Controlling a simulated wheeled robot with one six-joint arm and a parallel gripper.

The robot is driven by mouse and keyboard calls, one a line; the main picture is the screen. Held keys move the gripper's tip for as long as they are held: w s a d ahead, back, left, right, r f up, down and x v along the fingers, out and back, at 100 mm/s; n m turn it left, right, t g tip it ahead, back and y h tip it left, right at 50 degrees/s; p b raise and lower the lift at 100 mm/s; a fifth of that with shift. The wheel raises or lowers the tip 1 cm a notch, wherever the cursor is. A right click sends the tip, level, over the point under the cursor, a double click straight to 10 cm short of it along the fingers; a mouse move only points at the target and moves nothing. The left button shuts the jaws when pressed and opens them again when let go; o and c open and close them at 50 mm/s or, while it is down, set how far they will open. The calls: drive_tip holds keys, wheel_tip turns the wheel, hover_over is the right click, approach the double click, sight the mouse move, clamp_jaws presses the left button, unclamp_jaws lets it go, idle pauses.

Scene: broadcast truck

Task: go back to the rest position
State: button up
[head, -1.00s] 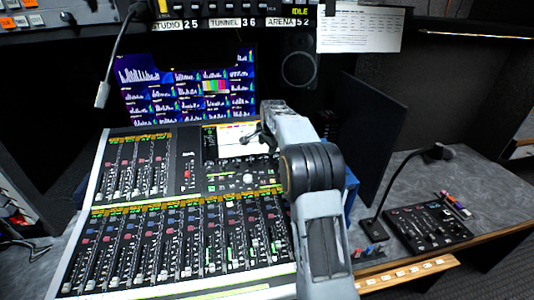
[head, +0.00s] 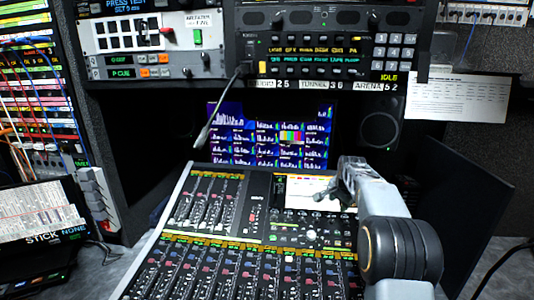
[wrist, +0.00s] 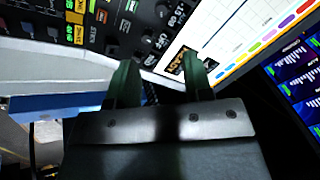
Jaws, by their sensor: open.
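My gripper (wrist: 162,80) shows in the wrist view with its two dark green fingers apart and nothing between them. It hangs over the mixing console, near the lower edge of the console's bright touchscreen (wrist: 240,38). In the head view my arm comes up from the lower right, and my gripper (head: 338,190) is small and dark in front of the console's screen (head: 306,193). The fingertips are too small there to make out. The mixing console (head: 246,244) has rows of faders and lit buttons.
A dark upright panel (head: 462,205) stands right of my arm. Rack panels (head: 335,45) run above. A patch bay with cables (head: 35,110) and a dark unit labelled "STICK NONE" (head: 45,225) are at left.

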drive_tip(key=s+a+f+n+g, duration=0.2)
drive_tip(key=s+f+n, duration=0.1)
drive_tip(key=s+f, duration=0.2)
drive_tip(key=s+a+r+n, duration=0.1)
drive_tip(key=s+a+n, duration=0.2)
drive_tip(key=s, duration=0.6)
drive_tip(key=s+a+r+n, duration=0.1)
drive_tip(key=s+a+n, duration=0.2)
drive_tip(key=s, duration=0.7)
drive_tip(key=s+a+n+t, duration=0.1)
drive_tip(key=s+a+n, duration=0.2)
drive_tip(key=s, duration=0.7)
drive_tip(key=shift+s+a+r+n+y, duration=0.25)
drive_tip(key=shift+a+r+n+y, duration=0.15)
drive_tip(key=shift+a, duration=0.95)
drive_tip(key=shift+s, duration=0.1)
drive_tip(key=shift+c, duration=0.3)
